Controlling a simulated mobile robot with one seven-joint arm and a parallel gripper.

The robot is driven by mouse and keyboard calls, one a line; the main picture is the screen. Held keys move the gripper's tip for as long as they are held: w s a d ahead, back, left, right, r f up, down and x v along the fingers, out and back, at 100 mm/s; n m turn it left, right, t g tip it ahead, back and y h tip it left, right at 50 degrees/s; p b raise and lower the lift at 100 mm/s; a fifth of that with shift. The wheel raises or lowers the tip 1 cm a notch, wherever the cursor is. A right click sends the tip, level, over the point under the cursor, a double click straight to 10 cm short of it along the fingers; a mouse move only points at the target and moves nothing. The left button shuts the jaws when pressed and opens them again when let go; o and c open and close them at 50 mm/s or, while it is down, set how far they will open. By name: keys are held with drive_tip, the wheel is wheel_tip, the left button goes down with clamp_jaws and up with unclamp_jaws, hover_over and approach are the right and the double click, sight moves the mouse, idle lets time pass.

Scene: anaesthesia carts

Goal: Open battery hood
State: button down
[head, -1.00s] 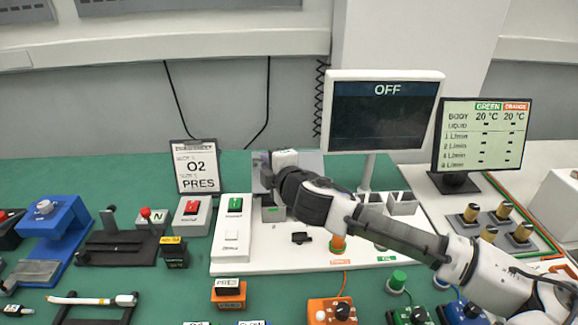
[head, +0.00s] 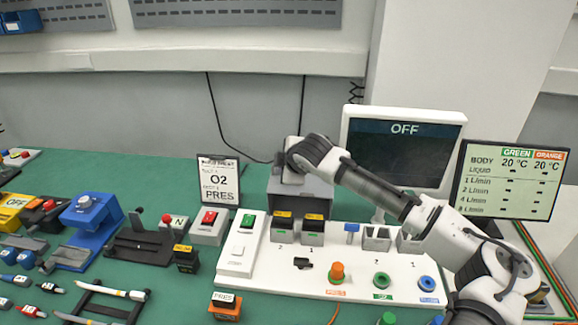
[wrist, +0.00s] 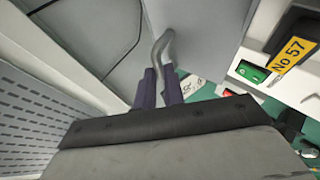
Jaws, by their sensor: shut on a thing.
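The battery hood (head: 300,188) is a grey, box-like cover behind two dark battery blocks on the white panel. It stands back from the blocks, whose tops and fronts are uncovered in the head view. My gripper (head: 291,165) is at the hood's upper edge, and its fingertips are hidden there. In the wrist view the hood is a pale grey surface (wrist: 200,28) with a bent metal handle (wrist: 165,45). My gripper's two dark fingers (wrist: 158,88) are closed around the end of this handle.
The battery blocks (head: 298,229) with yellow labels sit at the white panel's (head: 268,275) back edge. The OFF monitor (head: 405,150) stands right of the hood, close to my arm. A clipboard sign (head: 218,183) stands to its left. Green table is bare behind the sign.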

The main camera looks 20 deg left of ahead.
drive_tip(key=shift+w+a+r+g, duration=0.2)
drive_tip(key=shift+w+g, duration=0.15)
drive_tip(key=shift+w, duration=0.45)
drive_tip(key=shift+w+a+r+g, duration=0.15)
drive_tip(key=shift+w+g, duration=0.2)
drive_tip(key=shift+w, duration=0.4)
drive_tip(key=c, duration=1.5)
unclamp_jaws()
drive_tip(key=shift+s+d+r, duration=0.1)
drive_tip(key=shift+s, duration=0.05)
drive_tip(key=shift+f+h, duration=0.25)
drive_tip(key=shift+h, duration=0.05)
drive_tip(key=b+v, duration=0.4)
drive_tip(key=v, duration=0.9)
drive_tip(key=shift+s+d+r, duration=0.15)
drive_tip(key=shift+r, duration=0.2)
